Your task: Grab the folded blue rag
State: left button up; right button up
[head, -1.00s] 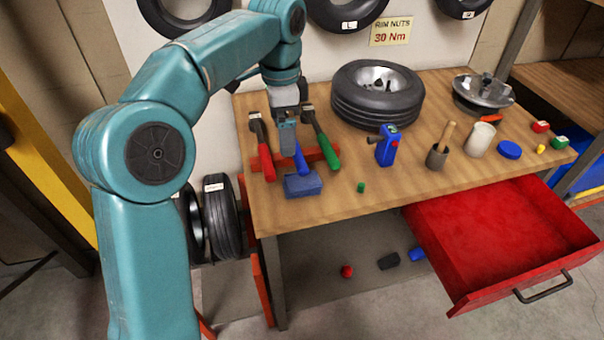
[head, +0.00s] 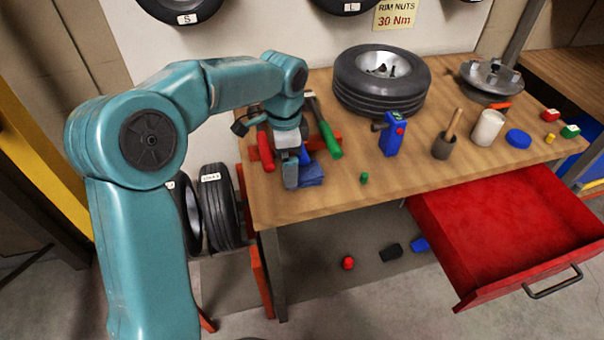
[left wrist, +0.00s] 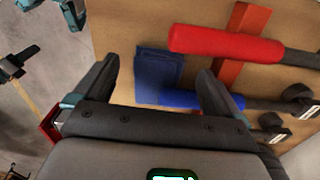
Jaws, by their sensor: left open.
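The folded blue rag (head: 312,174) lies on the workbench near its front left edge, partly hidden behind my left gripper in the head view. My left gripper (head: 291,184) points down just left of the rag, at its side. In the left wrist view the rag (left wrist: 158,76) shows between the two dark fingers of the left gripper (left wrist: 160,82), which are apart. I cannot tell whether the fingers are level with it. My right gripper is not in the head view.
Beside the rag are hammers with a red handle (head: 265,148) and a green handle (head: 329,138), and a blue handle (left wrist: 190,100) on a red rack. A red drawer (head: 515,220) hangs open.

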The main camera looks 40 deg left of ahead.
pick_arm(q)
jog(key=shift+f, duration=1.6)
jog(key=c, duration=1.1)
